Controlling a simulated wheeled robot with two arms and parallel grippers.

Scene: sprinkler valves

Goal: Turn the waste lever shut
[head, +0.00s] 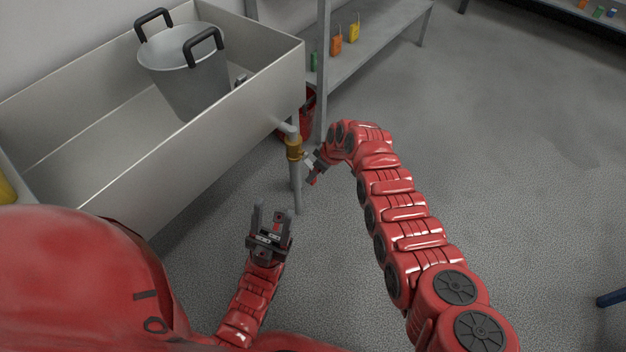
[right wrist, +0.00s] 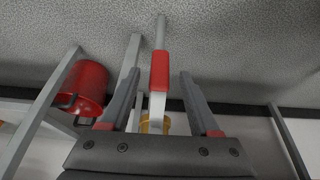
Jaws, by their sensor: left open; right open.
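A brass valve (head: 294,147) sits on the drain pipe below the sink's front right corner. In the right wrist view its brass body (right wrist: 153,124) is partly hidden behind my gripper's palm. The waste lever (right wrist: 160,72) has a red grip and a pale stem, and points away from the palm. My right gripper (head: 311,166) is open beside the valve. Its two fingers stand on either side of the lever with visible gaps, not closed on it. My left gripper (head: 272,212) is open and empty, in front of the pipe, fingers pointing up in the picture.
A steel sink (head: 150,150) fills the upper left, with a grey pot (head: 190,80) in it. A red bucket (right wrist: 85,85) stands near the pipe, by a shelf leg.

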